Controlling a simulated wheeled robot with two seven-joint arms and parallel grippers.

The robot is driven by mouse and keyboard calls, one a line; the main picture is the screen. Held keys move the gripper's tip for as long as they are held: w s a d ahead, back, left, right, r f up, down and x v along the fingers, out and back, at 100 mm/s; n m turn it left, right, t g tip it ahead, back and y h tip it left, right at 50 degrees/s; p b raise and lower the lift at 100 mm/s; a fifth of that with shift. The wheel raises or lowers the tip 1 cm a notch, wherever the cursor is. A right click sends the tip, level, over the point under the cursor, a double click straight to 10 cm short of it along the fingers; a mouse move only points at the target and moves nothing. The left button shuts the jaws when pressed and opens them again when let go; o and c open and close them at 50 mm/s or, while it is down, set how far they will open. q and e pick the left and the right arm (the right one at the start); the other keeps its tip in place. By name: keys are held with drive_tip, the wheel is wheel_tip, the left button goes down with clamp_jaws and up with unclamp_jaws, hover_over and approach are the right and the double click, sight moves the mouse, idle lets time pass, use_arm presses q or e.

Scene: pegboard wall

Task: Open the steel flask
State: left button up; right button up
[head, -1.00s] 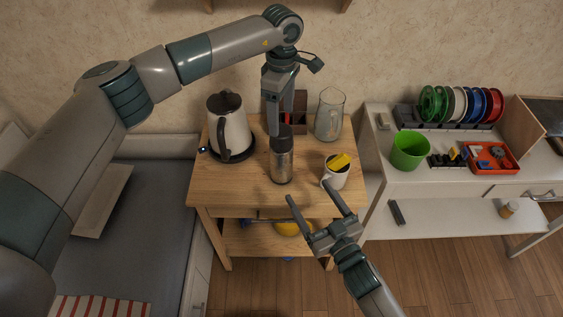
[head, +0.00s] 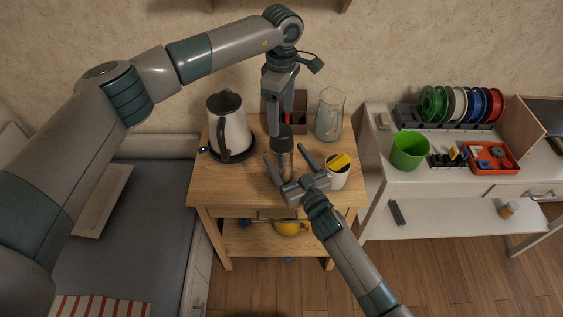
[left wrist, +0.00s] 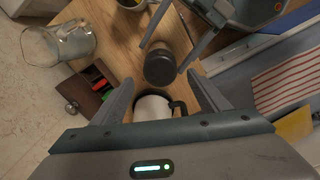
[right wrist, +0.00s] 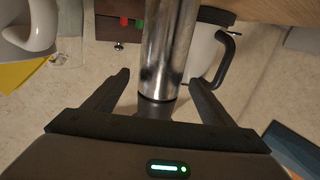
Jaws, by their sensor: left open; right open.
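The steel flask (head: 284,165) stands upright on the wooden table, with a dark cap (head: 283,132) on top. My left gripper (head: 281,127) points down, open, over the cap. In the left wrist view the cap (left wrist: 160,68) lies just beyond and between the fingertips. My right gripper (head: 286,155) is open and comes in from the front, its fingers on either side of the flask's body. In the right wrist view the bare steel body (right wrist: 166,45) stands between the fingertips, with visible gaps. The right hand hides the flask's lower part in the head view.
A kettle (head: 229,125) stands left of the flask. A white mug (head: 337,176) with a yellow item is close to my right gripper's right side. A glass pitcher (head: 329,115) and a dark box (head: 298,122) stand behind. Shelves with spools and a green cup are right.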

drive_tip(key=shift+w+a, duration=0.3)
drive_tip(key=shift+w, duration=0.25)
clamp_jaws()
use_arm(q)
drive_tip(key=m, duration=1.3)
drive_tip(key=shift+m, duration=0.3)
drive_tip(key=m, duration=0.4)
drive_tip(key=shift+m, duration=0.3)
drive_tip(key=shift+f, duration=0.1)
